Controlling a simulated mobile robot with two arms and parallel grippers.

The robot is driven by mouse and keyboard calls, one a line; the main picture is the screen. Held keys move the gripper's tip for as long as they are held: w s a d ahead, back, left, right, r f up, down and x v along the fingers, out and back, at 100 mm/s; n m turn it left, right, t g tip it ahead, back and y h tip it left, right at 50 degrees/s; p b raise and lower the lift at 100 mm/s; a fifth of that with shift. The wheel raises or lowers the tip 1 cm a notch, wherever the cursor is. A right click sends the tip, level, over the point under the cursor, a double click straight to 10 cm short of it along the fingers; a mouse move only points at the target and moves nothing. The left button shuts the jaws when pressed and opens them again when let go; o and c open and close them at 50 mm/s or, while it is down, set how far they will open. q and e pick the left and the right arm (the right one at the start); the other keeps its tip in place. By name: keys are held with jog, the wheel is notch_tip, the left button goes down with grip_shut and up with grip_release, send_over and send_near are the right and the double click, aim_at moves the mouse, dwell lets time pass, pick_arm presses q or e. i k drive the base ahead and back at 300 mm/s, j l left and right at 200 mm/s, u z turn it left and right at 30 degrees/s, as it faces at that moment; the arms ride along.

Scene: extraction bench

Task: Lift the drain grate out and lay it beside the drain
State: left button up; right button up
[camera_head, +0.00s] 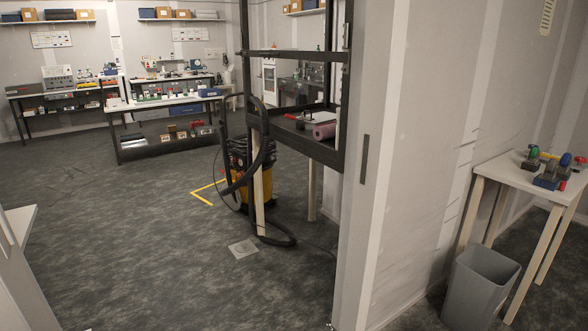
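The drain grate (243,248) is a small light-grey square in the dark floor, in the middle of the head view. It looks flat in the floor, just left of a black hose; whether it sits fully in its drain is too small to tell. The floor around it looks bare on its left and front sides. Neither of my grippers shows in this view.
A black hose (276,241) runs down to the floor beside a yellow and black vacuum (237,185). A partition wall (375,180) stands at the right. A grey bin (480,287) stands by a small table (508,172). Open floor (130,240) lies left.

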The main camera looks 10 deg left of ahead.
aim_at(244, 247)
jog(key=i+j+u, duration=0.1)
jog(key=i+u, duration=0.2)
jog(key=i, duration=0.4)
jog(key=i+u, duration=0.3)
jog(key=i, duration=0.45)
jog(key=i+l+u, duration=0.3)
jog(key=i, duration=0.4)
